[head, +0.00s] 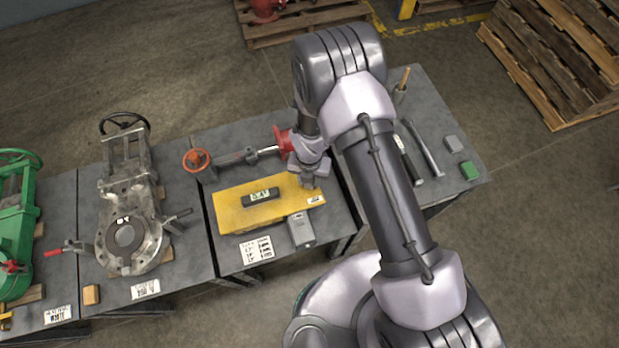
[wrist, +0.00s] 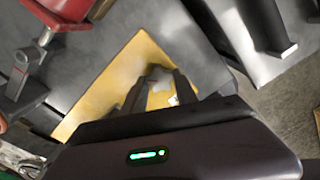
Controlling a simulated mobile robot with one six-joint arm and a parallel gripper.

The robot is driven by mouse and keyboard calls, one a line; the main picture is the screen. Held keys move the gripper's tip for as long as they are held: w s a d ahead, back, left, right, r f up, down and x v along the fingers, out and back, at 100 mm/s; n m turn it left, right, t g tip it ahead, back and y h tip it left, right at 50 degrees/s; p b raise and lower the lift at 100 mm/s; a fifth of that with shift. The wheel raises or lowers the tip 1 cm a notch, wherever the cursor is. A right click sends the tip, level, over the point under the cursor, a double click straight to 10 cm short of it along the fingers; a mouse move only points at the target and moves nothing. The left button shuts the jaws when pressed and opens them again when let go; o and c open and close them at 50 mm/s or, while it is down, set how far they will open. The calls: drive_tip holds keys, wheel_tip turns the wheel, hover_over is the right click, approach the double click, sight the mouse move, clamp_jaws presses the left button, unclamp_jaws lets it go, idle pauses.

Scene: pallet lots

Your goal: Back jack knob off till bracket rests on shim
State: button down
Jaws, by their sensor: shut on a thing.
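The yellow bracket (head: 236,211) lies on the middle grey bench, and it also fills the centre of the wrist view (wrist: 115,85). A small dark digital level (head: 263,196) sits on it, its display seeming to read 0.4°. My gripper (head: 308,181) is at the bracket's right end, low over its top. In the wrist view its two dark fingers (wrist: 157,88) are closed around a small grey knob (wrist: 159,73), which looks like the jack knob. The shim is not identifiable, and any gap under the bracket is hidden.
A grey handheld device (head: 300,230) and a printed card (head: 257,250) lie at the bracket's front edge. A red-wheeled valve (head: 197,160) lies behind it. A large grey valve body (head: 130,235) stands on the left bench.

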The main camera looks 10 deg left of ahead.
idle(0.4)
drive_tip(key=c, duration=0.9)
unclamp_jaws()
drive_tip(key=shift+c, duration=0.2)
wheel_tip(320, 180, up, 17)
drive_tip(key=p, duration=0.4)
drive_tip(key=shift+r, duration=0.2)
